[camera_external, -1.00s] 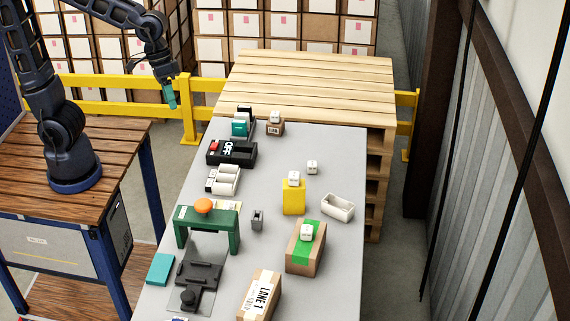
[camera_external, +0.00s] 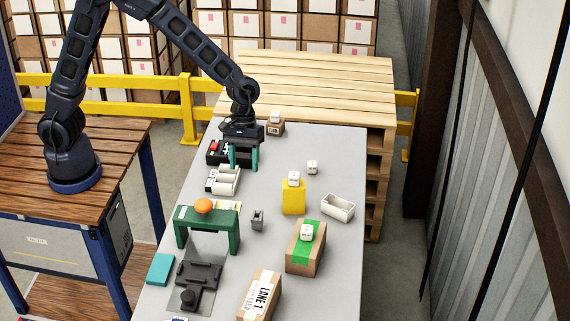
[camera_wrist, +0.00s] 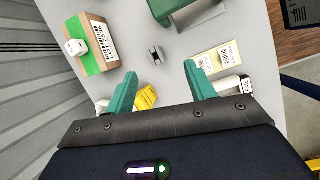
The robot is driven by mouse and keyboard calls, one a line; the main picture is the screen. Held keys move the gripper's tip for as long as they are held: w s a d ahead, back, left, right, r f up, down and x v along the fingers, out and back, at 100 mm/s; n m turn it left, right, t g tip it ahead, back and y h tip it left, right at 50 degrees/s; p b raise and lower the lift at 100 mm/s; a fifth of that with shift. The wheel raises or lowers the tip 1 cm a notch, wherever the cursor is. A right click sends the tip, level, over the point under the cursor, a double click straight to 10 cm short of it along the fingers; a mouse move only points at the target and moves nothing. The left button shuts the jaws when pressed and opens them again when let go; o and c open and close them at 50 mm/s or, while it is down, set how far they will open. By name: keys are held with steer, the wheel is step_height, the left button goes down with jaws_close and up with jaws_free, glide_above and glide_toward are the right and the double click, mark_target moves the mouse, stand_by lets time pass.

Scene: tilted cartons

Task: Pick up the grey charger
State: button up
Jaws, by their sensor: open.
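The small grey charger (camera_external: 257,220) stands on the grey table, just right of the green bench-like stand (camera_external: 208,228). In the wrist view the charger (camera_wrist: 155,56) lies beyond my fingertips, roughly between their lines, and is in full view. My gripper (camera_external: 243,162) has two teal fingers spread apart and points down over the far left of the table, close to the black box (camera_external: 213,154). It is open and empty, well behind the charger in the external view. The fingers (camera_wrist: 162,82) also show in the wrist view.
A yellow box (camera_external: 293,200) with a white cube, a white tray (camera_external: 338,208) and a green-taped carton (camera_external: 318,252) stand to the charger's right. White rolls (camera_external: 226,178) lie between gripper and stand. An orange ball (camera_external: 203,205) tops the stand. Clear table surrounds the charger.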

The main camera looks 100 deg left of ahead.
mark_target(257, 218)
steer(key=w+d+f+n, duration=0.1)
steer(key=f, duration=0.5)
steer(key=w+d+f+n, duration=0.1)
steer(key=f, duration=0.5)
steer(key=w+d+f, duration=0.1)
steer(key=f, duration=0.6)
steer(key=shift+w+d+n+g, duration=0.3)
steer(key=shift+w+d+n, duration=0.05)
steer(key=shift+w+n, duration=0.05)
steer(key=shift+c, duration=0.4)
steer(key=c, duration=1)
